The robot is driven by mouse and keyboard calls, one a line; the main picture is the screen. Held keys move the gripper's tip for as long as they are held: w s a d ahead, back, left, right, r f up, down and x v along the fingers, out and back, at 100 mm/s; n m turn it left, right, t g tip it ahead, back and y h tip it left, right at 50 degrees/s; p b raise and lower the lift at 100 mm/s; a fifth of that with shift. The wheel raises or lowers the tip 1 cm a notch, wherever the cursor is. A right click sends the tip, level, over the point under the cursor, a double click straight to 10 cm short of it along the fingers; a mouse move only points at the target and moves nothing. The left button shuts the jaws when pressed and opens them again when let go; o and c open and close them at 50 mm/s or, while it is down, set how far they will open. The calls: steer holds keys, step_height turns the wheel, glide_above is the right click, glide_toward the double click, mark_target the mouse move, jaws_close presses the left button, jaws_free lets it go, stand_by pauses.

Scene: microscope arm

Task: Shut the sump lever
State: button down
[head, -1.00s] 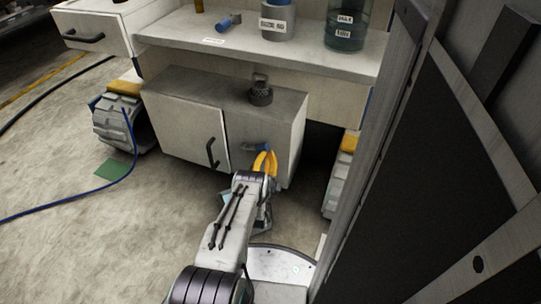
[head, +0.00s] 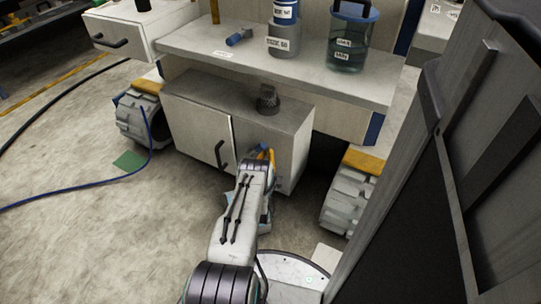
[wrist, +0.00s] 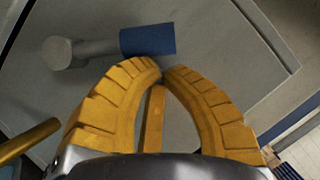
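The sump lever has a grey shaft and a blue grip (wrist: 148,40). It sticks out from the front of the grey cabinet, and its blue end shows in the head view (head: 262,147). In the wrist view it lies roughly level, with the round pivot at left and the blue grip at right. My gripper (wrist: 161,69) has yellow ribbed fingers, drawn together with their tips almost meeting and nothing between them. The tips are just below the blue grip; I cannot tell whether they touch it. In the head view the gripper (head: 269,154) is partly hidden by my arm.
The cabinet (head: 239,105) has a door with a black handle (head: 221,155) left of the lever and a dark knob (head: 268,98) on top. A bench shelf (head: 290,70) overhangs it. A large dark panel (head: 440,170) stands close on the right. Open floor lies at left.

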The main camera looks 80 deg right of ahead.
mark_target(260, 145)
steer(key=r, duration=0.1)
steer(key=w+r+n+p, duration=0.1)
steer(key=w+n+y, duration=0.1)
steer(key=shift+d+r+t, duration=0.25)
steer(key=shift+r+t, duration=0.05)
steer(key=shift+r, duration=0.1)
steer(key=shift+w+d+r+n+y, duration=0.2)
steer(key=shift+w+r+n+y, duration=0.4)
steer(key=shift+n, duration=0.6)
steer(key=shift+w+d+r+n+y, duration=0.1)
steer(key=shift+w+r+n+y, duration=0.05)
steer(key=shift+w+n, duration=0.35)
steer(key=shift+w+d+r+n+y, duration=0.15)
steer(key=shift+w+n, duration=0.15)
steer(key=shift+n, duration=0.3)
steer(key=shift+a, duration=0.1)
